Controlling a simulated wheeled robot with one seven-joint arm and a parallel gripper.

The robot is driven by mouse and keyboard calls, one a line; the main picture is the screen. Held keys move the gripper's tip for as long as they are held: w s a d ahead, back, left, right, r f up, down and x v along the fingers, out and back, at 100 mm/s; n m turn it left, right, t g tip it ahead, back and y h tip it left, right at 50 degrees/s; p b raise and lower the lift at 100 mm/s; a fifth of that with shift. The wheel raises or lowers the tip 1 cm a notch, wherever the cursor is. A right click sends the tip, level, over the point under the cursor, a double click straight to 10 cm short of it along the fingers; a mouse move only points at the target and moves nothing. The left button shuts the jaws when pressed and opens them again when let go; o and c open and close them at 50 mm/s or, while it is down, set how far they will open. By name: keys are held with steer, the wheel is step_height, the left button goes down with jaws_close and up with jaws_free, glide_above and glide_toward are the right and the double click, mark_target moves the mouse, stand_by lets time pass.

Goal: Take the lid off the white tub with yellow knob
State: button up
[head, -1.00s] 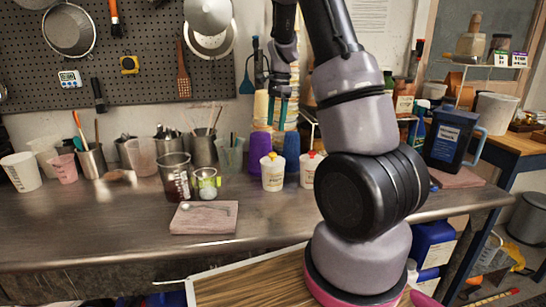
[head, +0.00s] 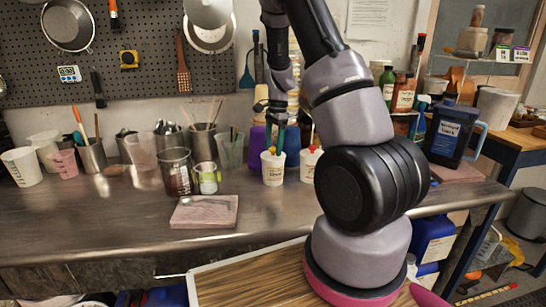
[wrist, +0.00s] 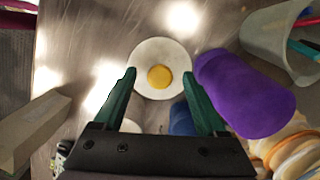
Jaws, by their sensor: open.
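The white tub with yellow knob (head: 273,170) stands upright on the metal bench, its lid on. In the wrist view its round white lid (wrist: 149,52) and yellow knob (wrist: 159,77) show from above. My gripper (head: 276,136) points down just above the tub. In the wrist view its green fingers (wrist: 158,73) are open, one on each side of the knob and apart from it. Nothing is held. The height gap between the fingertips and the knob is hard to judge.
A white tub with red knob (head: 309,168) stands close on the right. A purple container (wrist: 245,92) is close behind, with a clear beaker (wrist: 282,42) beyond it.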

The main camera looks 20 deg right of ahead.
jaws_close()
steer(key=shift+r, duration=0.1)
